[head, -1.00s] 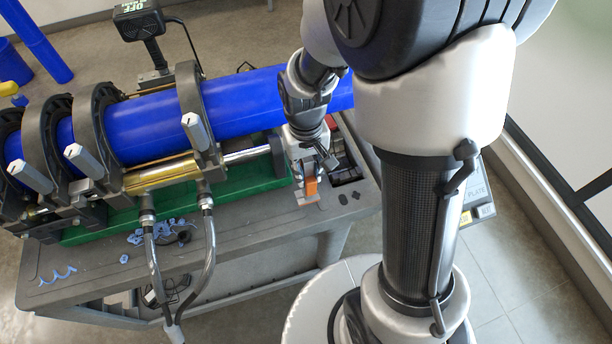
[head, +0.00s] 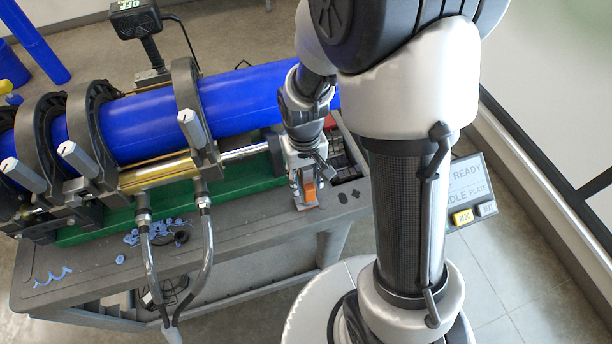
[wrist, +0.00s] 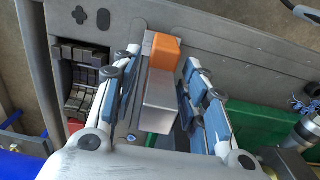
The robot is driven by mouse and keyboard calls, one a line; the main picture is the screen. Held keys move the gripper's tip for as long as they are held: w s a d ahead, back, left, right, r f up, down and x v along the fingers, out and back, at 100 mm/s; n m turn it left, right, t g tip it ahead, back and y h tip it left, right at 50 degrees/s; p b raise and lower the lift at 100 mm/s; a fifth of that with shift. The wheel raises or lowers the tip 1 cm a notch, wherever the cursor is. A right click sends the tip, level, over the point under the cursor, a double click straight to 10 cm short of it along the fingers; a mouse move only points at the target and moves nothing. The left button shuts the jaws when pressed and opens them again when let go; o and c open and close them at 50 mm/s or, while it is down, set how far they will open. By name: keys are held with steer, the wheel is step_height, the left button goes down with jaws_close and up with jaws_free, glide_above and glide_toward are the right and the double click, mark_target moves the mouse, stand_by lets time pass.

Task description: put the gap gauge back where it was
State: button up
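The gap gauge (wrist: 160,88) is a pale metal piece with an orange block (wrist: 164,52). It stands on the grey cart top near the front edge, and its orange part (head: 310,192) shows in the head view. My gripper (wrist: 168,85) is around it, with a blue-padded finger on each side. A gap shows between the gauge and the right finger; the left finger is closer, and I cannot tell if it touches. In the head view my gripper (head: 306,188) partly hides the gauge.
A compartment of dark blocks (wrist: 78,85) lies left of the gauge in the wrist view. Beside it are dark cross and oval marks (wrist: 103,19). The blue pipe (head: 240,100) in its clamps and the green bed (head: 240,199) are behind. Blue shavings (head: 150,233) lie left.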

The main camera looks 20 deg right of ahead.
steer(key=shift+r, duration=0.15)
step_height(320, 180, up, 12)
steer(key=p, duration=0.3)
steer(key=shift+a+p, duration=0.1)
steer(key=shift+p, duration=0.3)
steer(key=s+r+t, duration=0.4)
steer(key=s+r, duration=1)
steer(key=s, duration=0.1)
steer(key=shift+d+r+t, duration=0.2)
steer(key=shift+r+t, duration=0.05)
steer(key=shift+t, duration=0.05)
steer(key=shift+f+b, duration=1.25)
